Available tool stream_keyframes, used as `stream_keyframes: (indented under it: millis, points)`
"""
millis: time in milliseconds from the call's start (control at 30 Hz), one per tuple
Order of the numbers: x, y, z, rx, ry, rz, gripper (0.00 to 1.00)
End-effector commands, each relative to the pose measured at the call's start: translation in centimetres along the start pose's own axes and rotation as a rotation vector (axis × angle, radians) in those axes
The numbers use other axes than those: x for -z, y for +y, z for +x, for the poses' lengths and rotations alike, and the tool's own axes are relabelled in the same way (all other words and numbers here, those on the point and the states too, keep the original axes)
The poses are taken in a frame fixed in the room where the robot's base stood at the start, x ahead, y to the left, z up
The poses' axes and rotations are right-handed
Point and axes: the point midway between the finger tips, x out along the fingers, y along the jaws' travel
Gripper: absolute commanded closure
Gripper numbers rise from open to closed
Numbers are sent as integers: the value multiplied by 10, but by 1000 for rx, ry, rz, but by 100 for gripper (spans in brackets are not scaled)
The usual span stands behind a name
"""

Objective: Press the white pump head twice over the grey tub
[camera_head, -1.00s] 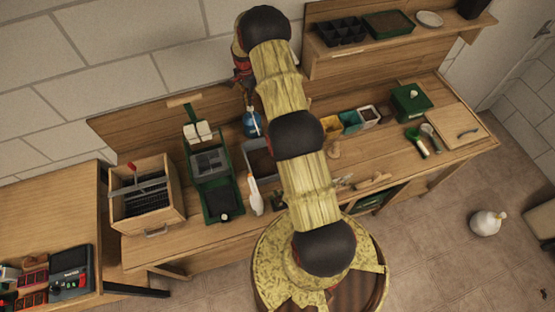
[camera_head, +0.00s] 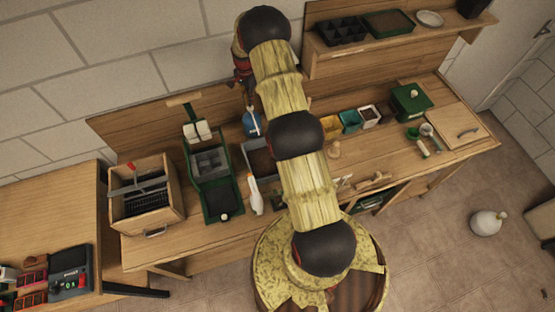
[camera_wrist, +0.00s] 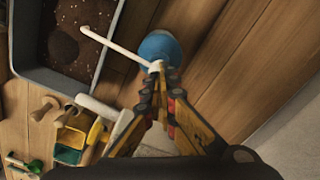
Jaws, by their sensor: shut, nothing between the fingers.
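The blue pump bottle (camera_head: 252,124) stands at the back of the bench, behind the grey tub (camera_head: 246,150). In the wrist view the bottle (camera_wrist: 160,45) is seen from above, and its long white spout (camera_wrist: 110,42) reaches out over the soil in the grey tub (camera_wrist: 60,82). My gripper (camera_wrist: 159,74) is shut with nothing between its fingers. Its tips are right at the white pump head (camera_wrist: 156,66) and partly hide it. I cannot tell whether they touch it or whether it is pushed down. In the head view my gripper (camera_head: 249,98) is above the bottle, small and unclear.
A white bottle (camera_head: 255,196) stands in front of the tub. A green tray (camera_head: 221,199) and a wooden crate (camera_head: 153,219) are to the left. Small coloured pots (camera_head: 350,121) and a wooden dibber (camera_head: 334,150) are to the right. A shelf (camera_head: 400,45) hangs at the back right.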

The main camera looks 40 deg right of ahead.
Motion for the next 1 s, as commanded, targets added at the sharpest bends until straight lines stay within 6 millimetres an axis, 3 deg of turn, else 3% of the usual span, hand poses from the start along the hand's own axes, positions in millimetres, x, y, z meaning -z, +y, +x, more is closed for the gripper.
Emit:
stream_keyframes:
  millis: [1000]
  points:
    - [0,0,31,-1,0,0,100]
